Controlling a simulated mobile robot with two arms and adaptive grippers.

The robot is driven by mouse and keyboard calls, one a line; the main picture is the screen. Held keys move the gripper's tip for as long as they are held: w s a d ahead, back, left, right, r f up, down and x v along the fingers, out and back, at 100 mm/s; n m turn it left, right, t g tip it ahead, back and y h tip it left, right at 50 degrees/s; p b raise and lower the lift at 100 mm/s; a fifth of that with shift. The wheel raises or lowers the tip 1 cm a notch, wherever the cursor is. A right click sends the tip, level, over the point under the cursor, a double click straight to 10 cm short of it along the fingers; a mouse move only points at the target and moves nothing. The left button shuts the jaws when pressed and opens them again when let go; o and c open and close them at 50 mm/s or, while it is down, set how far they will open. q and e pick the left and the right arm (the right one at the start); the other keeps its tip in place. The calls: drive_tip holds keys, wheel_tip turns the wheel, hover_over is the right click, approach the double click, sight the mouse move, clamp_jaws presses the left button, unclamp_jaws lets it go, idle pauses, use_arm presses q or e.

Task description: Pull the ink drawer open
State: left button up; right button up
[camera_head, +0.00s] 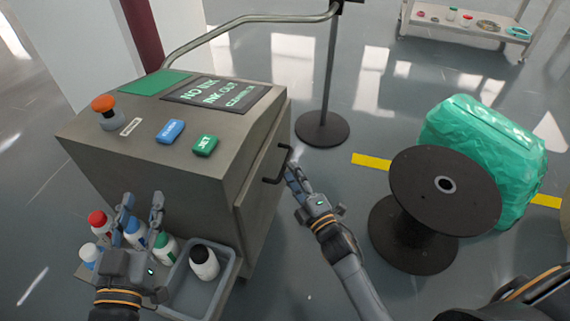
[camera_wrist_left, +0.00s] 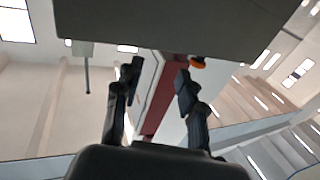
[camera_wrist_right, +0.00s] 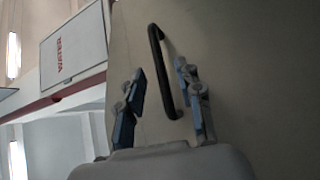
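The ink drawer is in the right side of the grey machine (camera_head: 170,150), with a black bar handle (camera_head: 274,166) on its front. Whether the drawer is fully shut cannot be told. My left gripper (camera_head: 140,205) is open and empty above the bottle tray, in front of the machine; it also shows in the left wrist view (camera_wrist_left: 158,75).
A black spool (camera_head: 440,200) and a green wrapped bundle (camera_head: 485,150) stand at the right. A post base (camera_head: 322,130) is behind the handle. Floor between is free.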

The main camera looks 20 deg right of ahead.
sight(285, 161)
drive_tip(key=shift+b+x, duration=0.3)
drive_tip(key=shift+x, duration=2.05)
use_arm(q)
drive_tip(key=r+t, duration=0.1)
drive_tip(key=r, duration=0.1)
drive_tip(key=r+t, duration=0.1)
drive_tip(key=r, duration=0.1)
drive_tip(key=shift+s+d+t+h, duration=0.25)
drive_tip(key=shift+t+h, duration=0.05)
drive_tip(key=shift+h, duration=0.1)
use_arm(e)
clamp_jaws()
